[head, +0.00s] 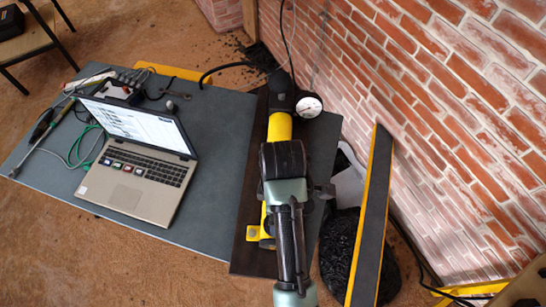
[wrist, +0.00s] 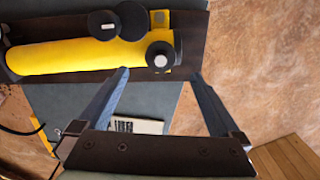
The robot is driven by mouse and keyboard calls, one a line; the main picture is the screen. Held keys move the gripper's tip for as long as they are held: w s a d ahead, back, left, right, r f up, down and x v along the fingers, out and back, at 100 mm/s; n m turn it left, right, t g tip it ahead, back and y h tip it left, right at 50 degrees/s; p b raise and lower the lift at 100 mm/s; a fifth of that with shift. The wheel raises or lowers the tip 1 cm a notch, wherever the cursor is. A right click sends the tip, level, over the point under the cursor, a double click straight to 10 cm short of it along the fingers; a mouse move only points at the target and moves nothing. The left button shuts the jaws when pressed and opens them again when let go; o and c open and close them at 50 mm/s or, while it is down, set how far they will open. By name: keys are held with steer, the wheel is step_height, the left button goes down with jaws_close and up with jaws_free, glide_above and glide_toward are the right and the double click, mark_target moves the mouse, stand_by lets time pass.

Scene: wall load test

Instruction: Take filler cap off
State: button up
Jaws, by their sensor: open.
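A yellow hand pump (head: 279,128) lies on a dark board on the grey table, partly hidden by my arm in the head view. In the wrist view its yellow cylinder (wrist: 62,57) runs across the upper left. A round black cap (wrist: 160,56) sits near its right end; it looks like the filler cap. Two more black round parts show above it. My gripper (wrist: 160,73) is open and empty, its two blue-grey fingers pointing toward the cap from either side in the picture. The cap appears between and beyond the tips, with no contact visible. The fingers are hidden in the head view.
A pressure gauge (head: 309,105) stands at the pump's far end, with a black hose. An open laptop (head: 138,160) and tools lie to the left on the table (head: 222,120). A brick wall (head: 440,110), a yellow-edged plank (head: 371,215) and a black bag are close on the right.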

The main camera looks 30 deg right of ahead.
steer(key=f, duration=0.4)
steer(key=shift+w+f, duration=0.2)
steer(key=shift+a+f+p, duration=0.2)
steer(key=shift+f+p, duration=0.3)
steer(key=shift+f, duration=0.9)
steer(key=shift+a+f+p, duration=0.2)
steer(key=shift+f+p, duration=0.25)
steer(key=shift+f, duration=0.95)
